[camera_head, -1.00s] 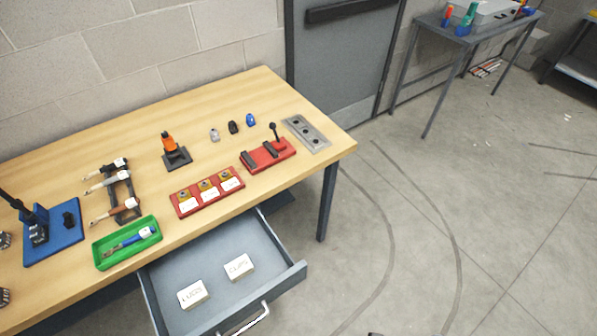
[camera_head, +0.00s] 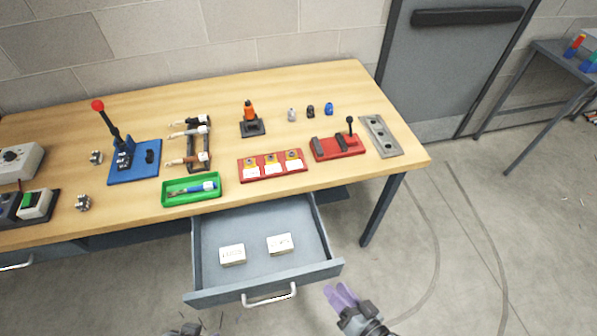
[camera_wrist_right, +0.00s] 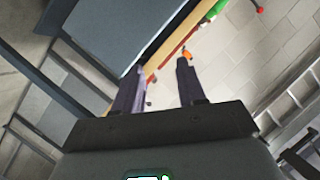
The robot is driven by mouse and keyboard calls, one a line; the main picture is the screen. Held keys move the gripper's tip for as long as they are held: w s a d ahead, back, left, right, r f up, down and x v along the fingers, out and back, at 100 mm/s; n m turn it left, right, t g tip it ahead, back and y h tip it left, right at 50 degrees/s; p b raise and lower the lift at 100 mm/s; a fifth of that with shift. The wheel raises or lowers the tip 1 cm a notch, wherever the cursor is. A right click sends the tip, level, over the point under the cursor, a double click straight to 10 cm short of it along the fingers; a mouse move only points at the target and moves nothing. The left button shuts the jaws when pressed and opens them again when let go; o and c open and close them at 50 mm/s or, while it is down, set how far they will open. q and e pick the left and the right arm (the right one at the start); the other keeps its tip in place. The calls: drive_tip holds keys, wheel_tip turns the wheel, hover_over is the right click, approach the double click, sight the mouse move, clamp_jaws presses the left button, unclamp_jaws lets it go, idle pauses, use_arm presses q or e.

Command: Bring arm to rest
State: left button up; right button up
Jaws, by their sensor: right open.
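My right gripper (camera_head: 336,289) shows at the lower middle of the head view, with purple fingers apart. It is in front of the open drawer's right corner, over the floor, and holds nothing. In the right wrist view the two dark fingers (camera_wrist_right: 161,67) stand apart with nothing between them. A dark part (camera_head: 185,330) at the bottom edge of the head view seems to belong to my left arm; its jaws cannot be made out.
The drawer (camera_head: 207,279) is pulled out and holds two labelled white boxes (camera_head: 232,255). The wooden table (camera_head: 330,88) carries a green tray (camera_head: 166,201), a red block row (camera_head: 272,176), a blue lever base (camera_head: 150,174) and small parts. Floor (camera_head: 440,290) at right is clear.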

drive_tip(key=s+d+r+n+g+h, duration=0.1)
drive_tip(key=s+d+r+g+h, duration=0.1)
drive_tip(key=d+g+h, duration=0.35)
drive_tip(key=s+d+f+n+g+h, duration=0.2)
drive_tip(key=s+d+n+g, duration=0.15)
drive_tip(key=s+d, duration=0.35)
wheel_tip(320, 180, up, 35)
drive_tip(key=p, duration=3.5)
wheel_tip(320, 180, down, 75)
drive_tip(key=b, duration=7.5)
drive_tip(key=shift+s+a+f+m+b, duration=0.2)
drive_tip(key=shift+s+a+m+b, duration=0.15)
drive_tip(key=shift+a, duration=0.1)
